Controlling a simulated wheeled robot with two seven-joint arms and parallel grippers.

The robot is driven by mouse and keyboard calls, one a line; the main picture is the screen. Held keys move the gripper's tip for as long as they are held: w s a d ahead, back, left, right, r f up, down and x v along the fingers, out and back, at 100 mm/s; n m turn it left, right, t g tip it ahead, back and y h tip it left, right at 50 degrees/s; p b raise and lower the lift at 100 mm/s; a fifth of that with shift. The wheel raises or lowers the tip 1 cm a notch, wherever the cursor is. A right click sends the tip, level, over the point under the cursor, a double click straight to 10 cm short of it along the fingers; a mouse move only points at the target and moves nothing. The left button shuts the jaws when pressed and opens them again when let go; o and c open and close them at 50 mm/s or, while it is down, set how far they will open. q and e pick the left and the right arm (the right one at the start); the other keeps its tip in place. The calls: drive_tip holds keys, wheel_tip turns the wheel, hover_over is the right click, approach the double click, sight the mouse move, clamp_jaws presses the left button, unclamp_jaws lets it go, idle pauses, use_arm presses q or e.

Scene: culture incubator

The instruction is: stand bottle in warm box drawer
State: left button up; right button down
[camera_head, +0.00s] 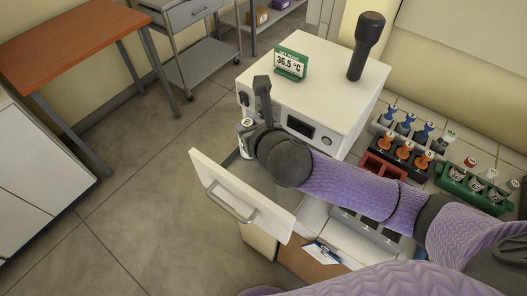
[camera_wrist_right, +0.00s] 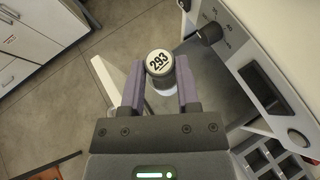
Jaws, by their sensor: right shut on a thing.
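The warm box (camera_head: 300,90) is white, with a green-framed sign reading 36.5 °C on top. Its drawer (camera_head: 228,187) is pulled open, its white front and grey handle facing me at lower left. My right gripper (camera_head: 252,112) is beside the box's front, near the open drawer, shut on a bottle (camera_head: 247,124) with a white cap. In the right wrist view the bottle (camera_wrist_right: 159,63) stands between the two fingers, its cap reading 293. Its lower part is hidden, and its height over the drawer is unclear. My left gripper is not in view.
A black-handled object (camera_head: 367,45) stands on the box. At right are a black rack (camera_head: 393,155) with blue- and orange-capped items, a red rack (camera_head: 372,165) and a green rack (camera_head: 470,190) with bottles. A grey rack (camera_head: 372,232) lies below my right arm. An orange-topped table (camera_head: 65,45) stands at left.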

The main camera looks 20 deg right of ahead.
use_arm(q)
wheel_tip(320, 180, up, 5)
drive_tip(key=p, duration=0.4)
use_arm(e)
drive_tip(key=d+f+n+y+b, duration=0.2)
drive_tip(key=d+f+b, duration=0.2)
drive_tip(key=f, duration=0.9)
drive_tip(key=shift+s+d+g+b, duration=0.2)
drive_tip(key=shift+s+g+b, duration=0.1)
drive_tip(key=shift+b, duration=0.25)
drive_tip(key=shift+c, duration=1.6)
unclamp_jaws()
drive_tip(key=shift+r, duration=0.1)
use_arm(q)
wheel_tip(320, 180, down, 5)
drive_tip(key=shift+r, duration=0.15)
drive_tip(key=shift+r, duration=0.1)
use_arm(e)
drive_tip(key=shift+r, duration=0.1)
use_arm(q)
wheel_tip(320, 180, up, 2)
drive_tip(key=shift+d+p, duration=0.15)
drive_tip(key=shift+p, duration=0.95)
use_arm(e)
drive_tip(key=v, duration=1.2)
drive_tip(key=shift+d, duration=0.15)
